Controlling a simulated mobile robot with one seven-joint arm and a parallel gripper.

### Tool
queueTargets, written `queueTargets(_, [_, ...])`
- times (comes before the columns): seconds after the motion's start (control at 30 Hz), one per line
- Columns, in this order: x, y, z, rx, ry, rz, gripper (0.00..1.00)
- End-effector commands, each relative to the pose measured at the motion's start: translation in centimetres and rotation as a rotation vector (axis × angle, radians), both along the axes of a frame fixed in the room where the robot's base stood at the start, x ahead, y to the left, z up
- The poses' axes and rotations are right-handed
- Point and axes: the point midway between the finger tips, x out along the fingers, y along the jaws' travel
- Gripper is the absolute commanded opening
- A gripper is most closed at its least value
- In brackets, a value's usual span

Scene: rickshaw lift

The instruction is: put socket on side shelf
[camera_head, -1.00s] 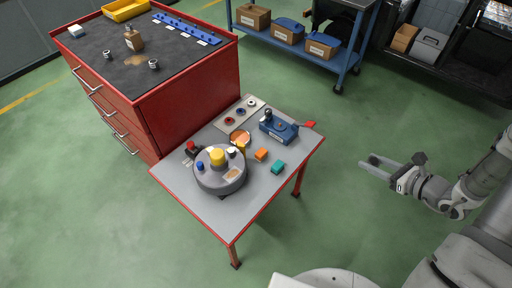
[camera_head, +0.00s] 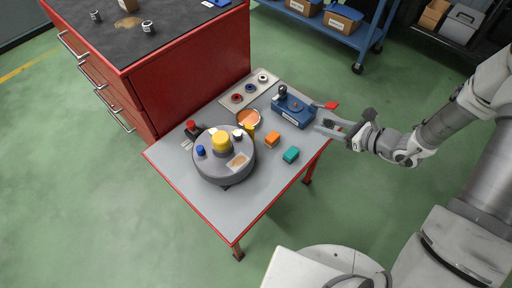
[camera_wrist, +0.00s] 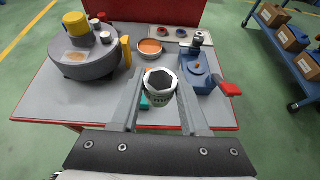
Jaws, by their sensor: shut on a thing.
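A metal socket (camera_wrist: 160,88) with a dark hexagonal opening is held between the fingers of my gripper (camera_wrist: 160,103) in the wrist view. The socket cannot be made out in the head view. There my gripper (camera_head: 328,128) is at the right edge of the grey-topped, red-edged side shelf (camera_head: 232,208), which stands against a red cabinet. The shelf also shows in the wrist view (camera_wrist: 75,103), beyond and below the socket. Two similar sockets, one nearer (camera_head: 148,27) and one farther left (camera_head: 96,16), stand on the cabinet's dark top.
The shelf carries a round grey turntable (camera_head: 225,172), an orange bowl (camera_head: 249,118), a blue device with a red lever (camera_head: 293,110), an orange block (camera_head: 272,139), a teal block (camera_head: 290,155) and a tray of rings (camera_head: 250,90). Its front corner is bare. A blue cart (camera_head: 318,30) stands behind.

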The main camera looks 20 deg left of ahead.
Motion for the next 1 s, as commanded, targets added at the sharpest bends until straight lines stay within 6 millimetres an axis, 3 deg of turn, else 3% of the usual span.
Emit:
queueTargets(0.03, [-0.5, 1.8, -2.0, 0.002, -0.001, 0.031, 0.00])
queueTargets(0.2, [-2.1, 6.7, -4.7, 0.001, 0.000, 0.115, 0.00])
queueTargets(0.33, [-3.5, 9.7, -6.2, 0.000, -0.001, 0.170, 0.00])
queueTargets(0.5, [-4.7, 12.0, -7.2, -0.001, -0.001, 0.214, 0.00])
queueTargets(0.67, [-4.4, 12.5, -7.8, -0.003, -0.001, 0.225, 0.00])
queueTargets(1.0, [2.3, 11.1, -12.2, -0.004, -0.002, 0.226, 0.00])
